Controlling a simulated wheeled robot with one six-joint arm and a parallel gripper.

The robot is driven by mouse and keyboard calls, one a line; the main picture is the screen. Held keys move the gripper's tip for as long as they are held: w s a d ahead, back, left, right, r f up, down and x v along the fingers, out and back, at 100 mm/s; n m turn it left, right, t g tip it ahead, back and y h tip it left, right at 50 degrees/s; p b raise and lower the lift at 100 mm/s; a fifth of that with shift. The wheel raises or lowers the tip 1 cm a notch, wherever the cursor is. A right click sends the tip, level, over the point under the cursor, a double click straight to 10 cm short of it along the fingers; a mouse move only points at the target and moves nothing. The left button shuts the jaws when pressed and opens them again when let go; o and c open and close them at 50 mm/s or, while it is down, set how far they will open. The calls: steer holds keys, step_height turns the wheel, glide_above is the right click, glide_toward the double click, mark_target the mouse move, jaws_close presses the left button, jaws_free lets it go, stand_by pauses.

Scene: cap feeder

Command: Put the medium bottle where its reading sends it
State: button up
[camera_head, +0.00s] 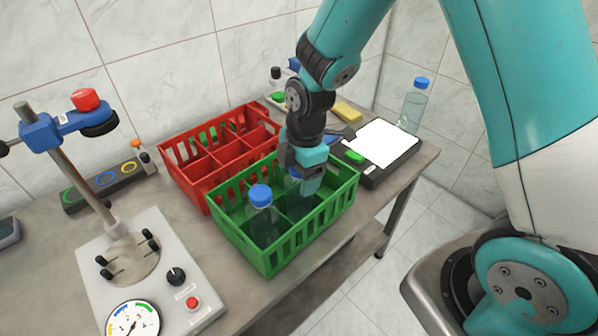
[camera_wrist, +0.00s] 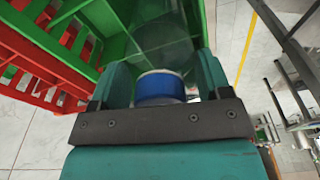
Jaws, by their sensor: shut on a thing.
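My gripper (camera_head: 306,168) points down into the green crate (camera_head: 270,262) at its right-hand part. It is shut on a clear bottle with a blue cap; the cap (camera_wrist: 160,88) shows between the fingers in the wrist view, and the clear body runs down beside green walls. In the head view my gripper and the crate wall hide most of this bottle. Another blue-capped clear bottle (camera_head: 262,215) stands upright in a left compartment of the green crate. A third one (camera_head: 414,104) stands at the far right behind the black device. I cannot tell the sizes surely.
A divided red crate (camera_head: 188,178) stands behind the green crate. A grey tester with a dial (camera_head: 132,318), a post and a red knob (camera_head: 85,99) stands at the left. A black device with a white plate (camera_head: 382,143) lies right, near the table's edge.

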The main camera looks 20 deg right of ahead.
steer(key=shift+f, duration=0.2)
steer(key=o, duration=1.6)
steer(key=shift+r, duration=0.1)
steer(key=shift+o, duration=0.2)
steer(key=r, duration=0.3)
steer(key=d+r, duration=0.1)
steer(key=r, duration=0.7)
steer(key=shift+w+d+r+b, duration=0.15)
steer(key=shift+d+r+b, duration=0.05)
steer(key=shift+b, duration=0.2)
steer(key=shift+r, duration=0.35)
steer(key=s+a+r+m+y, duration=0.1)
steer(key=s+a+r+m, duration=0.1)
steer(key=s+m, duration=0.4)
steer(key=s+a+r+m+y, duration=0.1)
steer(key=s+a+r+m, duration=0.2)
steer(key=s, duration=0.9)
step_height(320, 180, up, 2)
steer(key=m, duration=0.3)
steer(key=shift+s+a+m+y, duration=0.35)
steer(key=shift+s+m+y, duration=0.05)
